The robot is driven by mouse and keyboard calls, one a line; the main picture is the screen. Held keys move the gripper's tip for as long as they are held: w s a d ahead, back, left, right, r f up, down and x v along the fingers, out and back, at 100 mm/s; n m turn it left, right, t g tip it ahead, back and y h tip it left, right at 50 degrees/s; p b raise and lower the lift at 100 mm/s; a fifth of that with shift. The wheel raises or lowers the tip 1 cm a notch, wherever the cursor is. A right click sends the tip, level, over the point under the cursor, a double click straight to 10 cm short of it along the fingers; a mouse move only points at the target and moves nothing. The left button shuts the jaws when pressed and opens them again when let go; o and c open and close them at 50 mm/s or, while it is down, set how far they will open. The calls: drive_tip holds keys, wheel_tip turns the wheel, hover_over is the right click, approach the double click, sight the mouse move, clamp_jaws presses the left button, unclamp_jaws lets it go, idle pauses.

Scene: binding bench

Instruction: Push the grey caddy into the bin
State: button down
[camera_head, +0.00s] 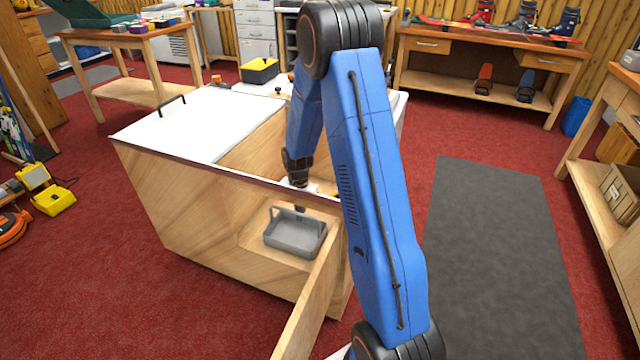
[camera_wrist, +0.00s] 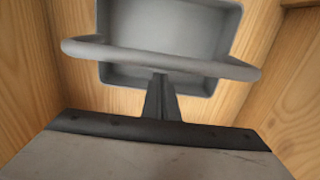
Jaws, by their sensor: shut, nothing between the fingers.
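The grey caddy (camera_head: 295,235) is a shallow open tray with a raised bar handle. It stands upright and empty on the wooden floor of an open compartment at the bench's front corner. This wooden compartment (camera_head: 258,222) looks like the bin. The caddy (camera_wrist: 170,38) fills the upper middle of the wrist view, its handle crossing it. My gripper (camera_wrist: 160,92) is shut and empty, its tips by the handle and the caddy's near edge; I cannot tell whether they touch. In the head view, my gripper (camera_head: 299,209) shows as a small dark tip just above the caddy.
A wooden panel (camera_head: 308,300) sticks out toward me at the compartment's right side. The white lid (camera_head: 185,125) with a black handle covers the bench's left part. A yellow-and-black box (camera_head: 259,70) stands at the back.

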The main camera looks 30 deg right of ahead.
drive_tip(key=shift+r, duration=0.75)
drive_tip(key=w+d, duration=0.4)
drive_tip(key=d, duration=0.1)
drive_tip(key=w+d, duration=0.4)
drive_tip(key=d, duration=0.2)
drive_tip(key=w+d, duration=0.4)
drive_tip(key=d, duration=0.2)
drive_tip(key=shift+w, duration=0.15)
